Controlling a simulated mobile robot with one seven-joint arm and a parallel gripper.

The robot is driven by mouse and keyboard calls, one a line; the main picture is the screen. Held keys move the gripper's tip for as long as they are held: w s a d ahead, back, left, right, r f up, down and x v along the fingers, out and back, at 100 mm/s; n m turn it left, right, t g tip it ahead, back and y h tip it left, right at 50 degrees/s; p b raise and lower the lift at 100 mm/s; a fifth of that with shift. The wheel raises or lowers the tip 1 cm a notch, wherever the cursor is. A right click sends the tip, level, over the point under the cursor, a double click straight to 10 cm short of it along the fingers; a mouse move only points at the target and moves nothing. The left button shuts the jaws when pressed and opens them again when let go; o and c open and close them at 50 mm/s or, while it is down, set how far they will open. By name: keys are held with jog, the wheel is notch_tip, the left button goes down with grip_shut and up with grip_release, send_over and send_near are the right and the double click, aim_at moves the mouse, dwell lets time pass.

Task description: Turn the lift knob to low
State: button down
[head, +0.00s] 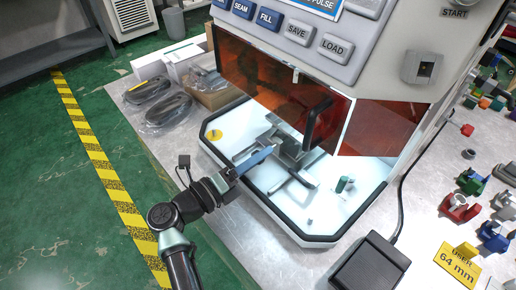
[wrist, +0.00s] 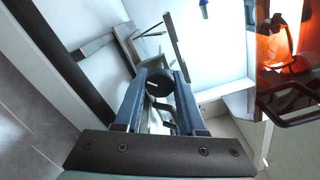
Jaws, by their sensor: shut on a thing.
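A round black knob (wrist: 159,82) shows in the wrist view, between the tips of my gripper's two blue fingers. My gripper (wrist: 160,76) is shut on this knob. In the head view my gripper (head: 267,152) reaches in from the left over the white machine bed, with its tips at the grey metal fixture (head: 290,148). The knob itself cannot be made out there. No low mark or pointer on the knob is readable in either view.
An orange see-through guard (head: 255,80) hangs just above and behind my gripper. The machine bed (head: 350,205) has a black rim and carries a small green cylinder (head: 342,184). A black pedal box (head: 370,264) sits in front. Coloured parts (head: 470,182) lie at right.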

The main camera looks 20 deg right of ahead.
jog(key=n+p, duration=0.1)
jog(key=n, duration=0.1)
jog(key=n+p, duration=0.3)
jog(key=shift+r+n, duration=0.25)
jog(key=shift+n, duration=0.05)
jog(key=shift+f+n+p, duration=0.1)
jog(key=shift+n+p, duration=0.8)
jog(key=shift+n, duration=0.7)
jog(key=shift+f, duration=0.1)
jog(key=c, duration=0.5)
grip_release()
jog(key=v, duration=1.3)
jog(key=shift+w, duration=0.1)
